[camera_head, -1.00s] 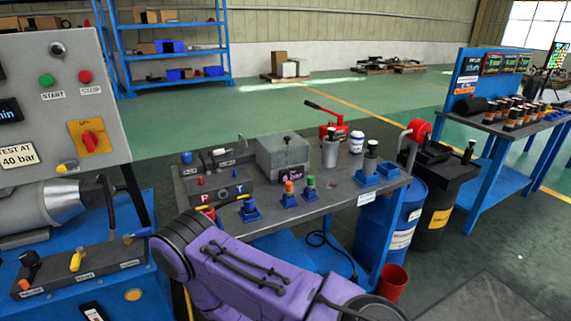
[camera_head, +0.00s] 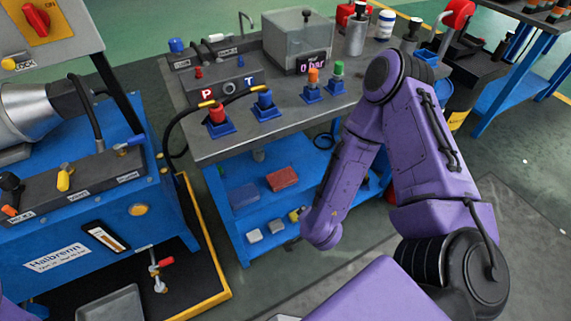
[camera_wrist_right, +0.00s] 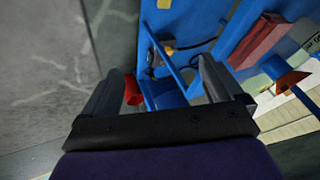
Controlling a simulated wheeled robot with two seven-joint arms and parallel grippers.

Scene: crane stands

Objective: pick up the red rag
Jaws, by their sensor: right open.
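A folded red cloth-like piece, which looks like the red rag (camera_head: 282,178), lies on the blue lower shelf (camera_head: 243,222) under the grey-topped bench. A red block-shaped thing, probably the same rag (camera_wrist_right: 258,40), shows at the upper right in the right wrist view. My right gripper (camera_wrist_right: 160,85) is open, its two fingers spread with nothing held between them. The rag lies beyond and to the right of the fingers there. In the head view my right arm reaches down before the bench, and its gripper is hidden. My left gripper is not in view.
A dark blue folded piece (camera_head: 244,191) lies left of the rag, with small pale blocks (camera_head: 275,227) in front. The bench top (camera_head: 215,148) overhangs the shelf and carries hose fittings and a grey box (camera_head: 297,42). A blue test unit (camera_head: 90,215) stands at left.

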